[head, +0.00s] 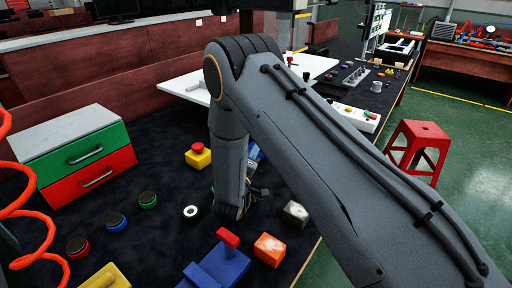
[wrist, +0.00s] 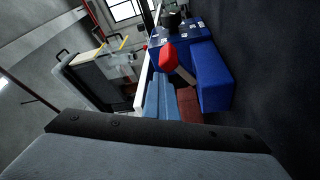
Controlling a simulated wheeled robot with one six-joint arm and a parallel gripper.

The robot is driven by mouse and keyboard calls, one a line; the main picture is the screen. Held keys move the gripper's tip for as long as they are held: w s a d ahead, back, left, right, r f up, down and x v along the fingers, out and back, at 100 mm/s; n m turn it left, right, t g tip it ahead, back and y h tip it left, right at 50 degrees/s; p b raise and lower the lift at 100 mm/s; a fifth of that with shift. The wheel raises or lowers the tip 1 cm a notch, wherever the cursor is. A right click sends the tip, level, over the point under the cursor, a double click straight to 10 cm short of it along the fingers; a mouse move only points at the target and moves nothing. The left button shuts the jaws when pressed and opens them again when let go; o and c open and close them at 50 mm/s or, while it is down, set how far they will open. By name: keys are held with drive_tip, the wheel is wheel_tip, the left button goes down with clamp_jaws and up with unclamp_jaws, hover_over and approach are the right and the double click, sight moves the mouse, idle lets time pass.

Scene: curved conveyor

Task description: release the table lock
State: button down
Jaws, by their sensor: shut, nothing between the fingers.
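A blue block-shaped fixture (head: 222,266) with a red T-shaped handle (head: 228,238) sits on the dark table at the front centre in the head view. I cannot tell for sure that it is the table lock. The wrist view shows a blue body (wrist: 212,78) with a red knob (wrist: 168,54) on a pale stem; whether this is the same fixture is unclear. My gripper (head: 258,193) is small and dark in the head view, low over the table beyond the fixture and apart from its handle. It is shut and empty. My arm hides part of the table behind it.
A green-and-red drawer unit (head: 85,155) stands at the left. A red button on a yellow box (head: 198,158), several round buttons, an orange cube (head: 269,249) and a pale greenish cube (head: 295,214) surround my gripper. A red stool (head: 417,148) stands on the floor at right.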

drive_tip(key=shift+s+d+f, duration=0.25)
drive_tip(key=shift+d+f, duration=0.2)
wheel_tip(320, 180, up, 4)
drive_tip(key=w+a+p, duration=0.1)
drive_tip(key=a+p, duration=0.1)
drive_tip(key=a+f+b+v, duration=0.1)
drive_tip(key=b+v, duration=0.1)
drive_tip(key=v, duration=0.7)
drive_tip(key=shift+w+a+b, duration=0.2)
drive_tip(key=shift+a+b, duration=0.2)
drive_tip(key=shift+a, duration=0.05)
drive_tip(key=shift+f, duration=0.1)
